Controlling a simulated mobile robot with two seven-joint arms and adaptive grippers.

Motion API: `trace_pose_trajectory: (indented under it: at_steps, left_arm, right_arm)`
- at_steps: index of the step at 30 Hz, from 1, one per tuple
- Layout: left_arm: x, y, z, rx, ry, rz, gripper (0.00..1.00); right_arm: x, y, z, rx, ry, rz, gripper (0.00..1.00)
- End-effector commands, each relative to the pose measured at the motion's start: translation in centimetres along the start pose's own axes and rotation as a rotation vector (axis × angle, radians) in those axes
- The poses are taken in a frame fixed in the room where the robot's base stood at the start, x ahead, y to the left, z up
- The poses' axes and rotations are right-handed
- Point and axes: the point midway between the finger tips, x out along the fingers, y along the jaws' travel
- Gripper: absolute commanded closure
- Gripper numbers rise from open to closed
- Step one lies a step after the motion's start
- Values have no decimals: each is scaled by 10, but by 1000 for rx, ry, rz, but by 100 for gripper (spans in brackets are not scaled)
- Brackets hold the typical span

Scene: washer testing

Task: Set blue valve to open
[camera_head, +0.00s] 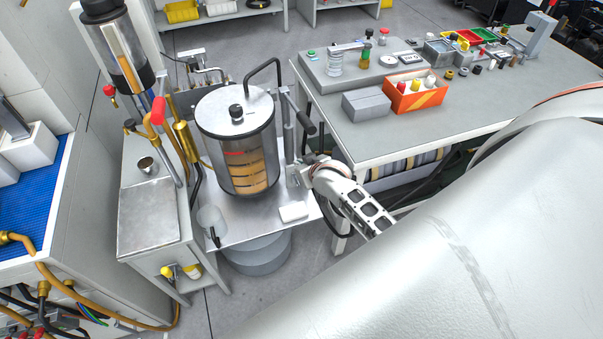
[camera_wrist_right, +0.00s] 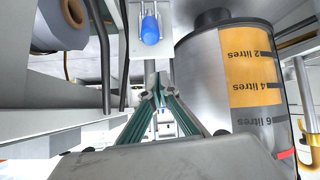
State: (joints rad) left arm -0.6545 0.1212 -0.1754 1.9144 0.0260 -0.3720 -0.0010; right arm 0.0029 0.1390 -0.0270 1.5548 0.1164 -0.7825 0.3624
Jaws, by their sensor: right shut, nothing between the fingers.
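In the right wrist view, a blue rounded handle (camera_wrist_right: 150,30), which looks like the blue valve's, sits on a pale plate beyond my fingertips. My right gripper (camera_wrist_right: 157,88) is shut and empty, with its fingers apart from the blue handle. In the head view my right gripper (camera_head: 298,174) is beside the right side of the clear measuring tank (camera_head: 236,150). I cannot make out the blue handle in the head view. The tank also shows close on the right of the wrist view (camera_wrist_right: 215,75), its litre marks upside down. My left gripper is out of view.
A red-handled valve (camera_head: 157,110) stands left of the tank. A white block (camera_head: 293,212) lies on the stand's front shelf. A grey workbench (camera_head: 370,138) with an orange bin (camera_head: 416,100) is at the right.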

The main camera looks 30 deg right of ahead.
Motion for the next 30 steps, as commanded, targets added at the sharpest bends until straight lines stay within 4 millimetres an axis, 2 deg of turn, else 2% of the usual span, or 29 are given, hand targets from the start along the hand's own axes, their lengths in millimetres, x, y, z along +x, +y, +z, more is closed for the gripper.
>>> trace_pose_trajectory:
  at_steps: [7, 9, 16, 30]
  left_arm:
    - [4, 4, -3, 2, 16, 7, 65]
    - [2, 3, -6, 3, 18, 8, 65]
    - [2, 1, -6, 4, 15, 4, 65]
    - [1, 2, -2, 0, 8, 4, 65]
  right_arm:
    - [37, 1, 0, -1, 0, 1, 100]
    - [32, 0, 12, -2, -4, 0, 100]
    - [24, 0, 33, 0, 0, 0, 100]
    - [22, 0, 37, 0, 2, 0, 100]
